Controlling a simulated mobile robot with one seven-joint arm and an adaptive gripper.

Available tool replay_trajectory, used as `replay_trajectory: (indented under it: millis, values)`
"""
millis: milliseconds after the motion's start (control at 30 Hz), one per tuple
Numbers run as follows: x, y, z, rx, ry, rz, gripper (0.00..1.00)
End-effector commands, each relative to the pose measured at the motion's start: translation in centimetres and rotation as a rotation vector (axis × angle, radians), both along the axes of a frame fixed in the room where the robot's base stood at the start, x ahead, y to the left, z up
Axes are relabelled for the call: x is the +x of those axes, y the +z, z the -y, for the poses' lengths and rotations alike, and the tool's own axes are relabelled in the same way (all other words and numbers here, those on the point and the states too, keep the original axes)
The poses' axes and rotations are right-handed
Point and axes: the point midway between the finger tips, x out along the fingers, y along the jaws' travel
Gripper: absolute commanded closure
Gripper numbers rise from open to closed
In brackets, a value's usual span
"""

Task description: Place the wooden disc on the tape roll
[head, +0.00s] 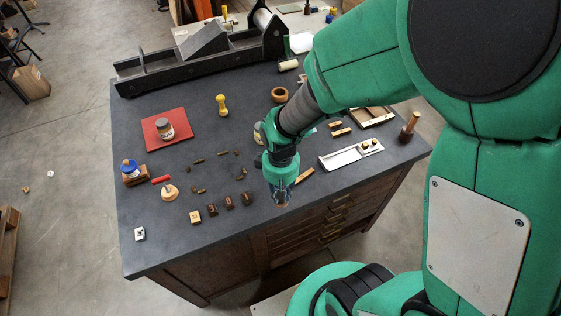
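A brown ring with a dark hollow centre (279,95), which looks like the tape roll, lies on the dark table toward the back. A small round light-wood piece (169,193) with a raised bit on top lies at the left front; it may be the wooden disc, but I cannot be sure. My gripper (281,201) points down near the table's front edge, right of the dark blocks and apart from both pieces. Its fingertips are small and dark here, and a brownish patch shows at them. I cannot tell whether it holds anything.
A red mat (166,127) bears a jar (165,130). Several dark blocks (229,202) stand at the front.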

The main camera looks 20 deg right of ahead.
Motion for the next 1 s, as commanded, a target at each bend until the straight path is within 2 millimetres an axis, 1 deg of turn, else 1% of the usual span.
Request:
replay_trajectory:
  millis: [167,367,567,1000]
  values:
    - [0.3,0.2,0.0,0.0,-0.001,0.0,1.0]
    - [1.9,0.9,0.3,0.0,-0.004,0.0,1.0]
    - [5.0,2.3,0.9,0.0,-0.01,0.0,1.0]
    - [13.9,5.6,3.0,0.0,-0.029,0.0,1.0]
